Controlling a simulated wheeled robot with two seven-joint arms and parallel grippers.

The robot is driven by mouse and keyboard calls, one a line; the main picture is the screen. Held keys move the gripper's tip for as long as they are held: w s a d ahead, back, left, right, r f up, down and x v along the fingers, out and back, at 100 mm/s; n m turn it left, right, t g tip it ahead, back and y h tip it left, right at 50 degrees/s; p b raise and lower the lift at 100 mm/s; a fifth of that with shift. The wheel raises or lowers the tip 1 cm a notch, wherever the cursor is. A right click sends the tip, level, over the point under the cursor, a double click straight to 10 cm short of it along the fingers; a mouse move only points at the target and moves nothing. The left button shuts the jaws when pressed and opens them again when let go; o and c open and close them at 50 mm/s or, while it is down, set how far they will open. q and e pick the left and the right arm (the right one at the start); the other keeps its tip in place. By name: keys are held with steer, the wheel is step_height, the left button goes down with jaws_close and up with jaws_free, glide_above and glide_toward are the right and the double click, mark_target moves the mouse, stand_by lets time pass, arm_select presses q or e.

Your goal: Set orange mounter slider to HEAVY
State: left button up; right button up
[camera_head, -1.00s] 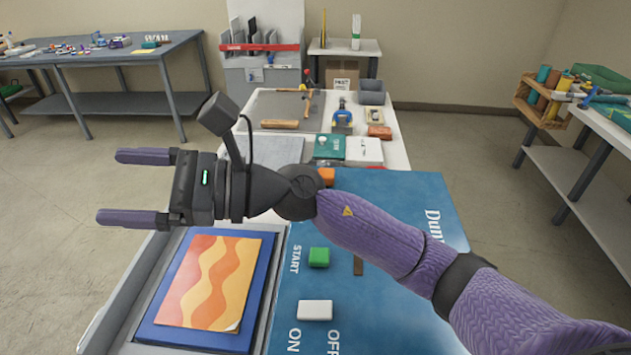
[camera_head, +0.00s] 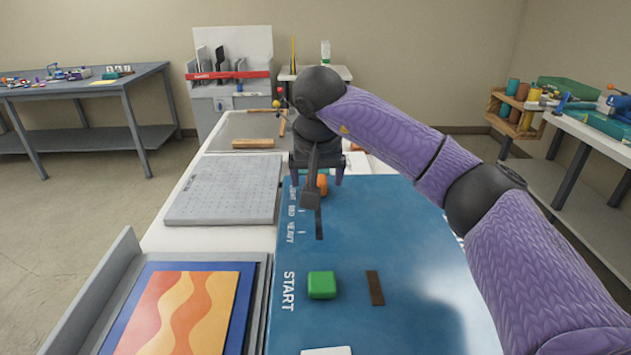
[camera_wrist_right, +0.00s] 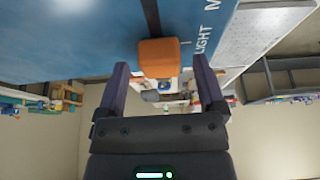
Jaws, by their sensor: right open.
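The orange slider knob (camera_head: 321,185) sits at the far end of a dark slot (camera_head: 319,222) on the blue machine top (camera_head: 400,265). Labels run beside the slot, with HEAVY (camera_head: 290,232) at the near end. In the right wrist view the knob (camera_wrist_right: 158,57) is beside the LIGHT label (camera_wrist_right: 203,42). My right gripper (camera_head: 318,180) points down over the far end of the slot. Its fingers (camera_wrist_right: 166,78) are open, one on each side of the knob, with gaps visible. My left gripper is not in view.
A green START button (camera_head: 322,284) and a second dark slot (camera_head: 375,288) are nearer on the machine top. A tray with an orange wavy print (camera_head: 185,310) lies at lower left. A grey perforated board (camera_head: 225,190) lies left of the slider.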

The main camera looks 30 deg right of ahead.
steer(key=shift+f, duration=0.1)
jaws_close()
stand_by(0.3)
